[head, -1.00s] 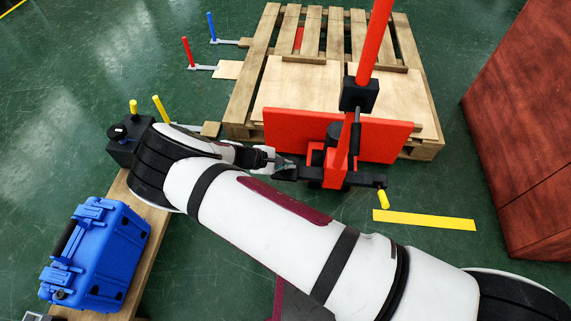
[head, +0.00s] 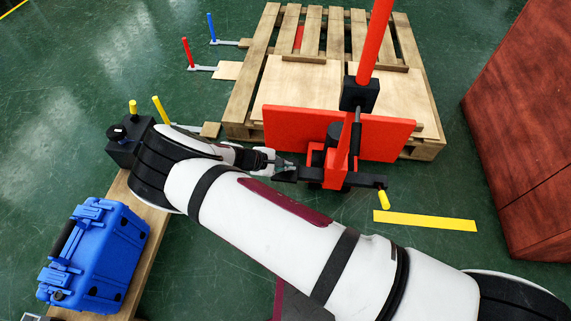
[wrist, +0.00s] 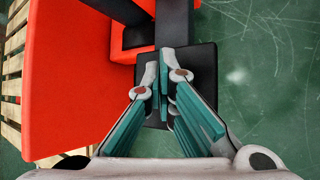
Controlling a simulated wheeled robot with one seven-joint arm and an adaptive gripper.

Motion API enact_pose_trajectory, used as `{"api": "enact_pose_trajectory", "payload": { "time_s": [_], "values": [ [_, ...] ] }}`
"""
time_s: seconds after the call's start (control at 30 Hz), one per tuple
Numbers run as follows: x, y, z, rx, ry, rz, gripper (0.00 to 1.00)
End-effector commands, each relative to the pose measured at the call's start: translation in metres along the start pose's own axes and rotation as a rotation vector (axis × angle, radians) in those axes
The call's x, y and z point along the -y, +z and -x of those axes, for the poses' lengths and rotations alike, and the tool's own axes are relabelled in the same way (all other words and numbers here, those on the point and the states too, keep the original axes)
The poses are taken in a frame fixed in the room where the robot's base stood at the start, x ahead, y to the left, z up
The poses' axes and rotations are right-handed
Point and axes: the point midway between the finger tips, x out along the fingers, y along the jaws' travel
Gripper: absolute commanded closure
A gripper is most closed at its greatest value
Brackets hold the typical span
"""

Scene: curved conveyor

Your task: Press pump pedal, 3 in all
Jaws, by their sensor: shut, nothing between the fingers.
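The red pallet jack (head: 340,162) stands at the front of the wooden pallet, with a tall red handle. Its black pump pedal (head: 286,175) sticks out to the left at the base. In the wrist view the pedal is a square black pad (wrist: 204,66) on a black bar. My gripper (head: 284,163) is shut and empty, right at the pedal from the left. In the wrist view my fingertips (wrist: 163,70) lie over the pad and hide part of it. I cannot tell whether they touch it.
A second small pedal with a yellow end (head: 383,199) is on the jack's right. The wooden pallet (head: 244,92) is behind. A blue case (head: 100,255) sits on a board at left. A dark red block (head: 525,140) stands at right. Green floor is open between.

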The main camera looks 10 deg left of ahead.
Motion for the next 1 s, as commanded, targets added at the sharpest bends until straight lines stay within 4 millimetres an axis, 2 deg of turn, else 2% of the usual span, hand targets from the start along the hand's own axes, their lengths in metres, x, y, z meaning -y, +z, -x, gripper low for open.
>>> {"api": "enact_pose_trajectory", "payload": {
  "time_s": [0.7, 1.0],
  "values": [
    [-0.018, 0.019, 0.026, -0.001, -0.001, 0.0, 1.0],
    [-0.019, 0.019, 0.027, 0.0, -0.001, 0.0, 1.0]
  ]
}}
